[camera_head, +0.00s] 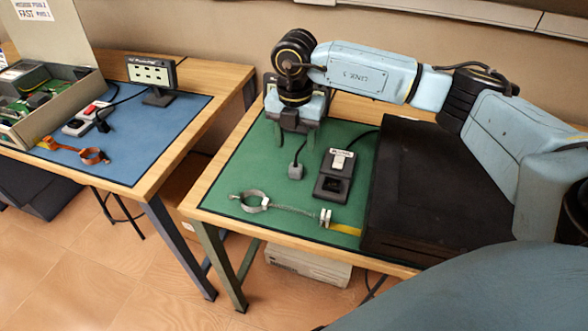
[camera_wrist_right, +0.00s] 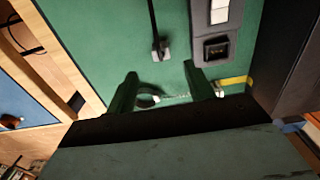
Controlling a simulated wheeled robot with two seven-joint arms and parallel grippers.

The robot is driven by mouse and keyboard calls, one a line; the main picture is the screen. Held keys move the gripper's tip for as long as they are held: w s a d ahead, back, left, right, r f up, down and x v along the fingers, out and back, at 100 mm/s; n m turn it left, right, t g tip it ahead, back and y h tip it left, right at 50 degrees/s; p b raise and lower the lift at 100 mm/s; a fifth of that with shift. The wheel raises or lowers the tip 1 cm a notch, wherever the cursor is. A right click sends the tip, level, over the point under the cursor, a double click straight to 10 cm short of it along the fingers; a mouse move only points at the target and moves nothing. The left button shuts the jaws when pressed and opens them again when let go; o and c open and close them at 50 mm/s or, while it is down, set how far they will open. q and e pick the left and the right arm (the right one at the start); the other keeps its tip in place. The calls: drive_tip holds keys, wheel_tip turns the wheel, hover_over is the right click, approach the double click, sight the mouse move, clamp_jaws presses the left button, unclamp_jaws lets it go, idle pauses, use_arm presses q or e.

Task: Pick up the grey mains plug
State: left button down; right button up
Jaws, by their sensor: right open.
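The grey mains plug (camera_head: 295,171) lies on the green mat, with its dark cord running back beneath my right gripper. It also shows in the right wrist view (camera_wrist_right: 161,50), beyond the fingertips and roughly in line with the gap between them. My right gripper (camera_head: 295,146) is above the back of the mat, pointing down, open and empty. Its two dark green fingers (camera_wrist_right: 161,74) are spread apart in the right wrist view. The plug is not between them and appears apart from them. My left gripper is not in view.
A dark socket block (camera_head: 330,186) lies right of the plug. A grey wrist strap (camera_head: 254,205) with a coiled lead lies in front. A large black box (camera_head: 420,180) fills the table's right side. Another table with a blue mat (camera_head: 135,150) stands left, across a gap.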

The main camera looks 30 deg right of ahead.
sight(295, 165)
wheel_tip(295, 165, down, 3)
drive_tip(key=shift+f, duration=0.5)
wheel_tip(295, 165, down, 5)
drive_tip(key=shift+s+r+b, duration=0.1)
drive_tip(key=shift+s+b, duration=0.05)
drive_tip(key=shift+b, duration=0.5)
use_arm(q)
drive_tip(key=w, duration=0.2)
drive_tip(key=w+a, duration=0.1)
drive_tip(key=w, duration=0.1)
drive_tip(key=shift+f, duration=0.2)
use_arm(e)
drive_tip(key=shift+c, duration=0.4)
drive_tip(key=c, duration=0.8)
